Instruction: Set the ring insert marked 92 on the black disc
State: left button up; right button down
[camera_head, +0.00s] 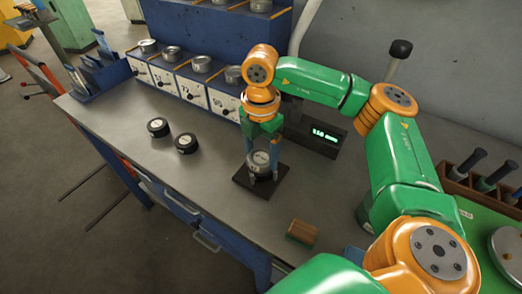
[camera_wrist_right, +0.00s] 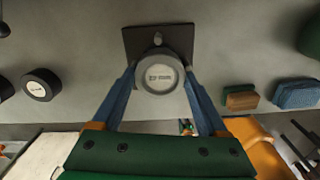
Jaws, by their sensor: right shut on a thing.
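My right gripper (camera_head: 261,157) is shut on a grey round ring insert (camera_head: 260,165) with a pale face. The mark on that face is too small to read surely. The insert is upright over a dark square plate (camera_head: 243,182); I cannot tell whether it touches it. In the right wrist view the insert (camera_wrist_right: 158,76) sits between both fingertips, in front of the plate (camera_wrist_right: 133,42). Two black discs with pale labels, one farther back (camera_head: 158,127) and one nearer (camera_head: 186,144), lie on the bench left of the gripper. My left gripper is out of view.
A blue rack with white numbered fronts (camera_head: 193,91) runs along the back, with several grey rings on top. A lit display (camera_head: 325,136) stands behind the plate. A brown block (camera_head: 302,232) lies near the front edge. Bare bench lies between discs and plate.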

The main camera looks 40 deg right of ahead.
aim_at(261, 156)
jog(key=shift+f, duration=0.25)
jog(key=shift+c, duration=0.9)
grip_release()
jog(key=shift+s, duration=0.1)
notch_tip(261, 156, up, 11)
jog(key=p, duration=0.8)
jog(key=shift+p, duration=0.3)
